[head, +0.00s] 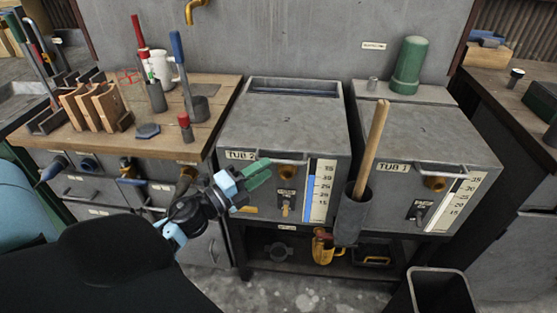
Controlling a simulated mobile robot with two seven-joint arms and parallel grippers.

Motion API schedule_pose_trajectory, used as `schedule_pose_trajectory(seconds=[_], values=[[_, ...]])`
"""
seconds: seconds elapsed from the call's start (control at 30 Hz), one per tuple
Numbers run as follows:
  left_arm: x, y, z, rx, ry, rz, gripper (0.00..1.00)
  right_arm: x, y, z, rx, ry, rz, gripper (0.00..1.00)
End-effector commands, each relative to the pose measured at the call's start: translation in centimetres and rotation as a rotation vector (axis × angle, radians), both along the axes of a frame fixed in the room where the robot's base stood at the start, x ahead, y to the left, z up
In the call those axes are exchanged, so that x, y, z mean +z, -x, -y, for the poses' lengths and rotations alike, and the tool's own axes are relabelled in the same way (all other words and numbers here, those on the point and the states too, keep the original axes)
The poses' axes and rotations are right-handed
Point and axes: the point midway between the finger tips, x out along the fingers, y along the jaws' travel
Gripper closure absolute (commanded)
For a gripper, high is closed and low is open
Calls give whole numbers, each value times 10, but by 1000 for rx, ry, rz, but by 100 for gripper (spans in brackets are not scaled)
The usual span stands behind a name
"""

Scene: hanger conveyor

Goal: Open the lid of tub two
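Tub two (262,203) is a grey metal box with a "TUB 2" label, a level scale and a blue level strip on its front. Its flat grey lid (285,122) lies closed on top. A pale bar handle (288,161) runs along the lid's front edge. My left gripper (269,168) has green fingers, which show slightly apart with nothing seen between them. It is in front of the tub, just below the handle's left end; whether it touches the handle I cannot tell. My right gripper is not in view.
Tub one (408,200) stands to the right, with a green cylinder (409,65) behind its lid. A wooden stick (372,145) stands in a dark holder (350,215) between the tubs. A cluttered wooden bench (200,140) is at left. A dark bin (440,290) stands at front right.

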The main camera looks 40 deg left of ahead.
Motion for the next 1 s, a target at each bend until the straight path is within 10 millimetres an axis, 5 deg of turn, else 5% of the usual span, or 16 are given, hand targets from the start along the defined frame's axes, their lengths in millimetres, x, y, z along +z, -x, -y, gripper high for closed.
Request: schedule_pose_trajectory(seconds=[0.3,0.73,1.0], values=[[7,-40,9,1,1,1,67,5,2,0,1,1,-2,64],[6,-48,12,0,2,-1,67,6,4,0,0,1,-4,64],[6,-48,12,0,2,-1,100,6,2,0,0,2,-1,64]])
